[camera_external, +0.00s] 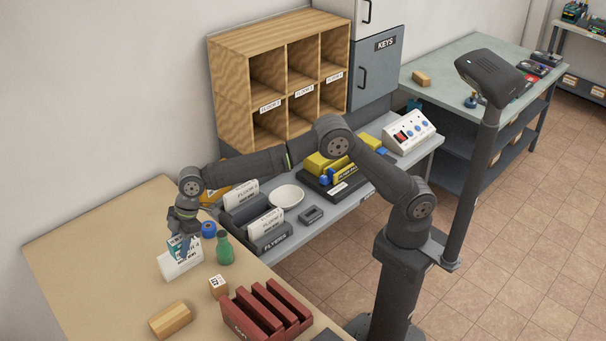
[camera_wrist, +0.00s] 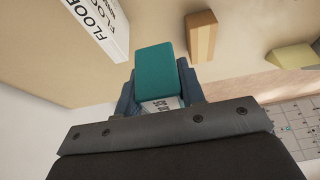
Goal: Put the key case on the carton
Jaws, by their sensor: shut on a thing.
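A teal block with a white printed label, which I take as the key case (camera_wrist: 155,62), sits between the fingers of my gripper (camera_wrist: 160,98) in the wrist view. It also shows in the outside view (camera_external: 177,243), where my gripper (camera_external: 184,236) points down over the tan table. My gripper is shut on it. It overlaps a white lettered box (camera_external: 180,265) there; I cannot tell whether they touch. A brown box with a paler band, probably the carton (camera_external: 170,320), lies at the table's front. A similar brown box (camera_wrist: 202,38) shows in the wrist view.
A green bottle (camera_external: 225,249) and a blue round item (camera_external: 209,229) stand close to my gripper. A small labelled cube (camera_external: 218,287) and a red slotted rack (camera_external: 266,312) stand toward the front right. The table's left part is clear.

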